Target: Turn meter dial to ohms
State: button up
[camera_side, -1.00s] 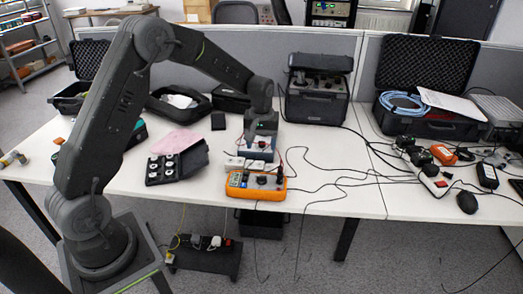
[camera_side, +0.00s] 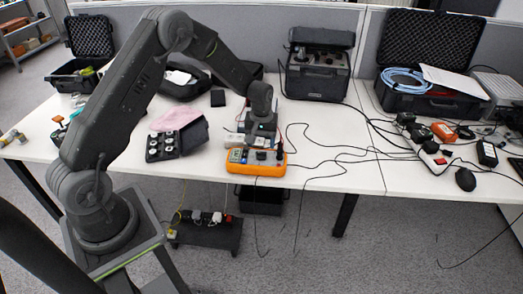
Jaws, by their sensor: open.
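The orange meter (camera_side: 255,169) lies on the white table near its front edge. Its display is at the left of its face, and a dark round dial (camera_side: 261,156) shows near the middle. My gripper (camera_side: 261,148) is low, at the back of the meter and just above the dial in the picture. Its jaws are open, but the fingertips are small and partly merge with the meter's face. I cannot tell whether they touch the dial. The dial's setting is too small to read.
A black case with round white parts (camera_side: 164,147) stands left of the meter. Black cables (camera_side: 330,150) run over the table to the right. A black equipment box (camera_side: 318,80) stands behind, and an open case (camera_side: 432,101) is at the back right.

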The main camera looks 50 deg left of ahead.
aim_at(261, 155)
jog(key=shift+f, duration=2.2)
jog(key=c, duration=0.9)
